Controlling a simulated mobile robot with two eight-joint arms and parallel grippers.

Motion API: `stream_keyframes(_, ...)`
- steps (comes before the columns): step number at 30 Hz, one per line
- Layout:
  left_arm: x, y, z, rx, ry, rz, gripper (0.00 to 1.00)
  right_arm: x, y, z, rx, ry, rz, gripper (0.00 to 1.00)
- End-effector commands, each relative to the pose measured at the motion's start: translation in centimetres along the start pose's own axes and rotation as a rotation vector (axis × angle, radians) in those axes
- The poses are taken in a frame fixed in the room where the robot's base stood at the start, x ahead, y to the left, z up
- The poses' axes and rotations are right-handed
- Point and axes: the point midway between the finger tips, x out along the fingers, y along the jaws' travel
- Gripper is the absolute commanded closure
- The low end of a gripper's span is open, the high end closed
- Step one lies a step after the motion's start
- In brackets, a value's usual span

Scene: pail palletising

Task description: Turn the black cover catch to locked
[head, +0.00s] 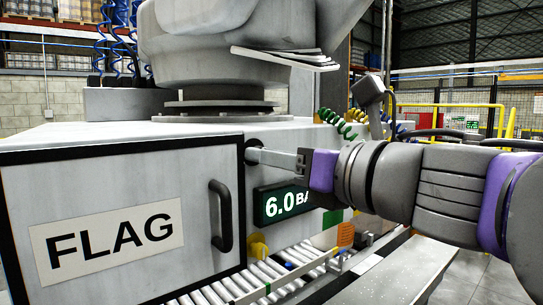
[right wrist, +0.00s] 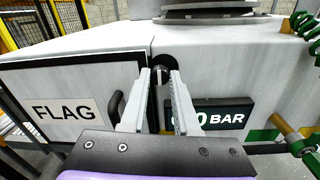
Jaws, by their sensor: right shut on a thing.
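The black cover catch (head: 252,143) sits at the upper right corner of the black-framed cover (head: 120,165) marked FLAG. My right gripper (head: 255,156) reaches in from the right, its fingers at the catch. In the right wrist view the dark round catch (right wrist: 166,62) shows just beyond the fingertips of my right gripper (right wrist: 161,76). The fingers are shut on the catch's narrow part, which is mostly hidden between them. Its locked or unlocked position cannot be read clearly. The cover appears closed. My left gripper is not in view.
A black handle (head: 221,216) stands out from the cover below the catch. A 6.0 BAR display (head: 286,204) is right of the cover, close under my right gripper. A roller conveyor (head: 265,276) runs below. A large grey machine base (head: 215,98) stands on top of the cabinet.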

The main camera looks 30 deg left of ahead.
Motion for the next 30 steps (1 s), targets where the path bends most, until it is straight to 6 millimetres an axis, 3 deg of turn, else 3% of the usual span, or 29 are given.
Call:
stream_keyframes(14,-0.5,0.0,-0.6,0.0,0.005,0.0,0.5,-0.1,0.1,0.1,0.087,-0.004,0.001,1.0)
stream_keyframes(30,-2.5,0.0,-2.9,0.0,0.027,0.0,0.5,-0.1,0.1,0.1,0.553,-0.025,0.005,1.0)
